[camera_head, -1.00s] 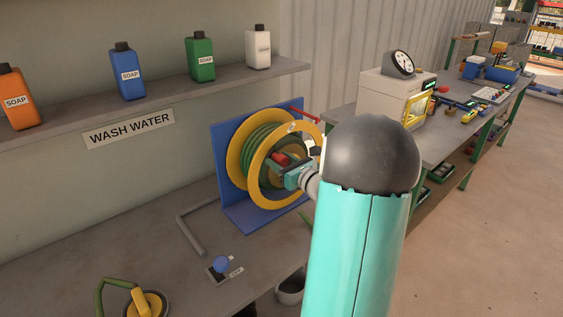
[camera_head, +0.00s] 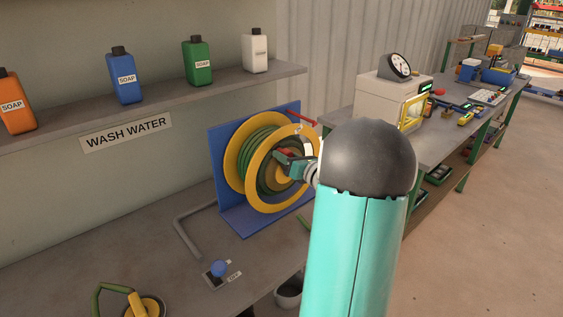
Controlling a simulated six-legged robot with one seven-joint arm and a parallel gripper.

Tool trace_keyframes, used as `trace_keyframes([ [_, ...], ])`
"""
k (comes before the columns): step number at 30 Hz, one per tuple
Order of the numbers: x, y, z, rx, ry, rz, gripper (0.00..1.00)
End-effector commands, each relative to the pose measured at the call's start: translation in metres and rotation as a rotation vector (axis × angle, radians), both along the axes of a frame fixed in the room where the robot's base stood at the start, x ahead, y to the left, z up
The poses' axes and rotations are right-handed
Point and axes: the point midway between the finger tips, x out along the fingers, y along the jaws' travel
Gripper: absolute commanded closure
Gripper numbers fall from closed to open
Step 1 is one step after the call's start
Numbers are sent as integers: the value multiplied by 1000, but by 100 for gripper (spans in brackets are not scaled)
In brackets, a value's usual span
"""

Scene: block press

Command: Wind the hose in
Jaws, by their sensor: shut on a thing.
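The hose reel (camera_head: 234,146) has yellow rims and stands on a blue bracket (camera_head: 217,165) on the bench. Green hose (camera_head: 262,139) lies in coils between the rims. My gripper (camera_head: 287,157) is at the front face of the reel, shut on a red crank handle (camera_head: 284,153) that shows only in part. My wrist hides the right part of the reel's face. My large teal arm link with its dark cap covers the floor and bench edge to the right of the reel.
A shelf (camera_head: 180,96) with several soap bottles runs above the bench. A blue knob (camera_head: 218,268) and a grey pipe (camera_head: 186,238) are in front of the reel. A yellow wheel with a green handle (camera_head: 143,303) is at the bottom left. A second bench with a gauge box (camera_head: 385,95) stands at right.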

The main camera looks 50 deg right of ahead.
Motion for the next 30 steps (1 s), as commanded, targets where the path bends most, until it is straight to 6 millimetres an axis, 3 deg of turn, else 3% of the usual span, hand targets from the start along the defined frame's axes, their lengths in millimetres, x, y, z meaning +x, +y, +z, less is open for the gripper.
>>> trace_keyframes([
  [15,-5,-41,12,359,-43,-2,100],
  [30,-6,-49,12,439,-52,-3,100],
])
